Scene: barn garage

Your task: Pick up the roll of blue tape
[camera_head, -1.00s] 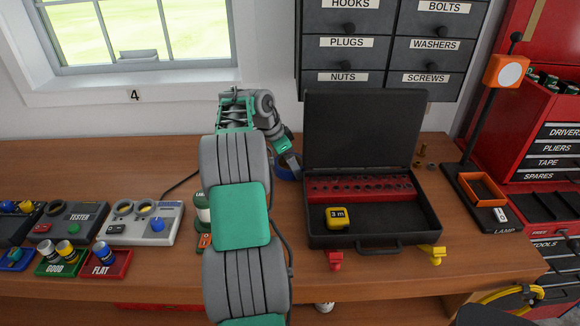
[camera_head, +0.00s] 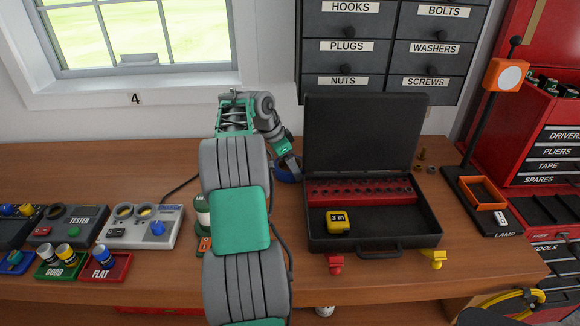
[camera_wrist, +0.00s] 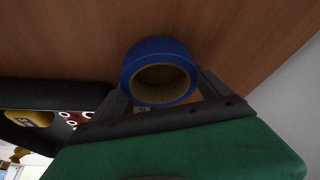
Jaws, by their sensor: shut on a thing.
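The roll of blue tape (camera_wrist: 143,54) has a brown cardboard core and shows in the wrist view between my gripper's fingers. My gripper (camera_wrist: 162,90) is shut on it, with one finger at each side of the roll. In the head view, the blue tape (camera_head: 288,175) is just left of the open black case, partly hidden by my gripper (camera_head: 291,168). The wood bench lies behind the roll in the wrist view. I cannot tell whether the roll touches the bench.
The open black case (camera_head: 375,240) stands right beside the tape, holding a yellow tape measure (camera_head: 337,222) and a red socket strip. A lamp (camera_head: 505,76) stands further right. Grey testers (camera_head: 140,235) and battery trays are at left. Drawers (camera_head: 390,45) hang above.

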